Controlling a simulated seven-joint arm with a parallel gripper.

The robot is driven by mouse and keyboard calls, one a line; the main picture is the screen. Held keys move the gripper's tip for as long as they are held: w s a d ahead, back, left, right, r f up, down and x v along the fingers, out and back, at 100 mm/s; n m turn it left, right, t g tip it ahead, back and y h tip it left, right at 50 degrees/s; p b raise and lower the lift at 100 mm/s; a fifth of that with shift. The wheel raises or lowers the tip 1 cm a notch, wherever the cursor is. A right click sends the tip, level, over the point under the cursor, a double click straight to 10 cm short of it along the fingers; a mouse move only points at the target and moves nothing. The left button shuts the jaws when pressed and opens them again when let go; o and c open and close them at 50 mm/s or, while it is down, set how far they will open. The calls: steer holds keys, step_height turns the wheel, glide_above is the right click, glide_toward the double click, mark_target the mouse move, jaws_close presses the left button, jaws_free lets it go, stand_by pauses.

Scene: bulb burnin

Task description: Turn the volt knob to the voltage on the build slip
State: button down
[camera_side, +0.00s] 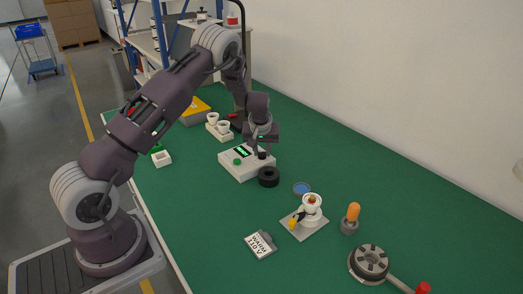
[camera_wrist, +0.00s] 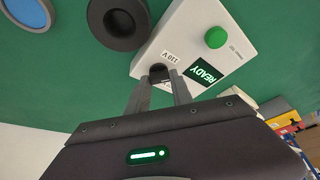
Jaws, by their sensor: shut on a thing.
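The white control box (camera_side: 247,166) stands mid-table in the side view, and its corner fills the top right of the wrist view (camera_wrist: 195,28). The black volt knob (camera_wrist: 157,70) sits on its top beside a small label (camera_wrist: 170,57) that appears to read 110 V. My gripper (camera_wrist: 160,79) is shut on the knob, its fingers on either side and partly hiding it. In the side view my gripper (camera_side: 262,147) points down over the box. The build slip (camera_side: 261,245), a small clipboard reading WARM and what looks like 110 V, lies on the table.
The box has a green button (camera_wrist: 215,37) and a display (camera_wrist: 207,71) reading READY. A black ring (camera_side: 269,177) lies close beside the box. A bulb socket stand (camera_side: 306,220), an orange bulb (camera_side: 353,214) and a round grey fixture (camera_side: 370,263) stand to the right.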

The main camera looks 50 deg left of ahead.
steer(key=n, duration=0.2)
steer(key=n+g+y, duration=0.1)
steer(key=n, duration=0.1)
steer(key=shift+w+g, duration=0.2)
steer(key=shift+g, duration=0.1)
steer(key=shift+d+n+g, duration=0.1)
steer(key=shift+n+g, duration=0.6)
steer(key=shift+n, duration=1.3)
steer(key=c, duration=1.1)
jaws_free()
